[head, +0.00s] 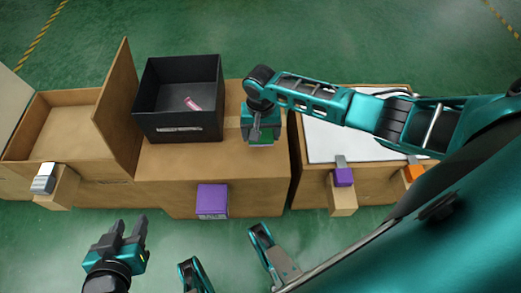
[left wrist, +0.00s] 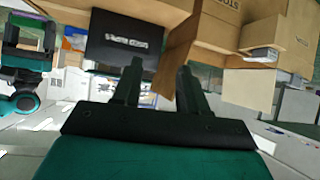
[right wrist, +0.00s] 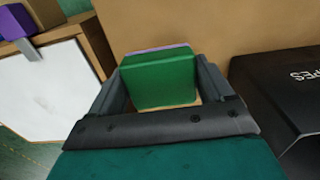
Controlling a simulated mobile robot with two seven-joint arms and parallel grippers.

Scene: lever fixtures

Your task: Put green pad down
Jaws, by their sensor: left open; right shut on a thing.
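The green pad (right wrist: 160,80) is upright between the fingers of my right gripper (right wrist: 158,85) in the right wrist view. That gripper (head: 262,132) is shut on it over the right part of the middle wooden top (head: 185,165), to the right of the black box. In the head view the gripper mostly hides the pad. I cannot tell whether the pad touches the wood. My left gripper (head: 130,228) is open and empty, in front of the wooden units at the lower left; its spread fingers (left wrist: 158,80) show in the left wrist view.
The black open box (head: 178,100) holds a small pink item (head: 192,103). A purple block (head: 212,200) sits at the middle unit's front. A white panel (head: 340,140) lies right; an open wooden bin (head: 60,148) stands left. Bare wood lies in front of the box.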

